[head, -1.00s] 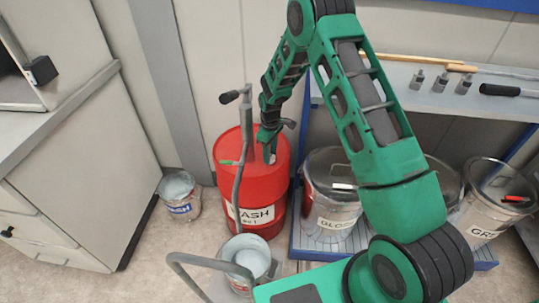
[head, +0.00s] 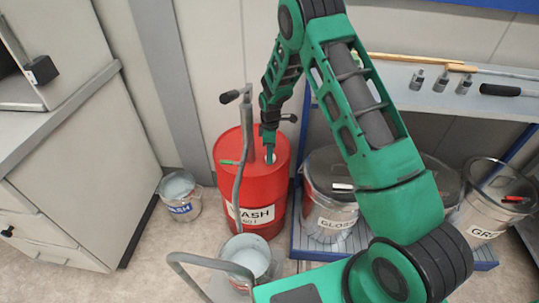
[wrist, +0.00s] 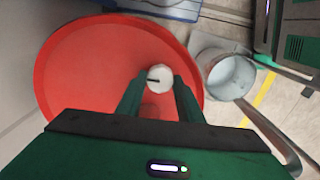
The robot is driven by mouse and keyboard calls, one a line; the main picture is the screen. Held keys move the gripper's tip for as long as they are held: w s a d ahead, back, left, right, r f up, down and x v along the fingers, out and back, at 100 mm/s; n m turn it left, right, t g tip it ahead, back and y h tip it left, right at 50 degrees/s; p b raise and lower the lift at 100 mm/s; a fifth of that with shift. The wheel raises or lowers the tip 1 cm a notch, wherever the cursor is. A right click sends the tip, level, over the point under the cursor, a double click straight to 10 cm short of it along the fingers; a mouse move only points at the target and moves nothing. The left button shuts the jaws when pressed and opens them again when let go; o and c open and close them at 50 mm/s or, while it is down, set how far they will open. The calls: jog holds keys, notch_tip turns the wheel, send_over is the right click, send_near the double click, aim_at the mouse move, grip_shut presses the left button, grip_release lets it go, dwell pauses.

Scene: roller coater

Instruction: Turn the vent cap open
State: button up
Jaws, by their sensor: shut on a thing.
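The red drum (head: 228,190), labelled WASH, stands on the floor at the middle left of the head view. Its red top fills much of the wrist view (wrist: 85,70). A small round white cap with a dark mark, apparently the vent cap (wrist: 160,77), sits on the drum top between my fingertips. My gripper (head: 269,154) points down at the drum top, right of the pump post. In the wrist view its two green fingers (wrist: 157,88) are shut on the cap from both sides. In the head view the cap is mostly hidden by the fingers.
A hand pump (head: 246,115) rises from the drum left of my gripper, with its hose coming down in front. A pail (head: 247,257) stands in front and another pail (head: 180,195) to the left. Lidded cans (head: 333,205) stand on a blue rack to the right.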

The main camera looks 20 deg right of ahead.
jog(key=shift+w+d, duration=0.1)
jog(key=o, duration=1.1)
jog(key=shift+c, duration=0.2)
jog(key=shift+r, duration=0.15)
notch_tip(320, 180, up, 10)
jog(key=shift+r, duration=0.25)
